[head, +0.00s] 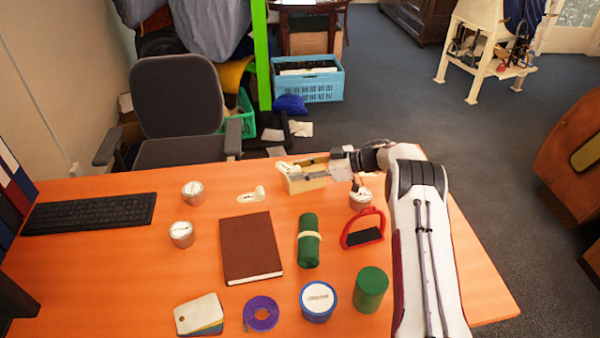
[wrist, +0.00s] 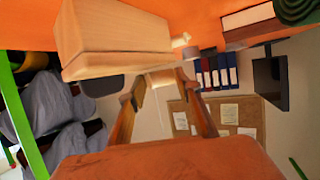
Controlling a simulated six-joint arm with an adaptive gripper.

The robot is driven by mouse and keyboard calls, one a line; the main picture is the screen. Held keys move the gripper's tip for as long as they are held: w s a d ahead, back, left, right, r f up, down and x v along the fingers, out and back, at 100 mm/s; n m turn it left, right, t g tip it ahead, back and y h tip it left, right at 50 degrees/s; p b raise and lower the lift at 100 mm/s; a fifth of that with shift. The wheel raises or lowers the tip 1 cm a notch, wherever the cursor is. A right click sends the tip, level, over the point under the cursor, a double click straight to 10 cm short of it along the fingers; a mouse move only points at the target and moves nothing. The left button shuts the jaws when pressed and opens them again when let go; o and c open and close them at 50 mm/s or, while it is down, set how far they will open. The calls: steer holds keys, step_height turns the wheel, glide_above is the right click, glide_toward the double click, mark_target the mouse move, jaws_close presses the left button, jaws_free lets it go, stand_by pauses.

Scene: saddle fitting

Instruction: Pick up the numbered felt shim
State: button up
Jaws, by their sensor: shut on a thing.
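My gripper (head: 300,174) is at the far edge of the orange table, beside a tan wooden block (head: 305,184). In the wrist view my gripper (wrist: 160,86) has its two fingers on either side of a small cream piece (wrist: 161,77), close under the block (wrist: 115,42). No number can be read on this piece, and the fingers hide part of it. A fanned stack of flat felt-like pieces, white, yellow and blue (head: 198,314), lies at the near left of the table, well away from my gripper. I cannot tell which piece is the numbered one.
A cream fitting (head: 252,196), a brown book (head: 250,248), a green roll (head: 308,240) and a red stirrup (head: 364,230) lie mid-table. A purple coil (head: 261,314), blue tin (head: 317,300) and green cylinder (head: 370,288) stand in front. Small lidded tins (head: 193,193) are at left.

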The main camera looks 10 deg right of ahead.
step_height(320, 180, up, 9)
steer(key=shift+r, duration=0.15)
stand_by(0.4)
steer(key=shift+a, duration=0.1)
stand_by(0.4)
step_height(320, 180, up, 6)
steer(key=r+m+t+h, duration=0.1)
steer(key=m+t+h, duration=0.2)
steer(key=m+t, duration=0.15)
glide_above(292, 170)
steer(key=s+d+f+m+t+h, duration=0.1)
steer(key=d+f+m+t+h, duration=0.1)
steer(key=d+f, duration=0.3)
steer(key=shift+d+f+m+h, duration=0.25)
steer(key=shift+f+m+h, duration=0.15)
steer(key=shift+f+m, duration=0.4)
steer(key=shift+f, duration=0.1)
step_height(292, 170, down, 6)
stand_by(0.7)
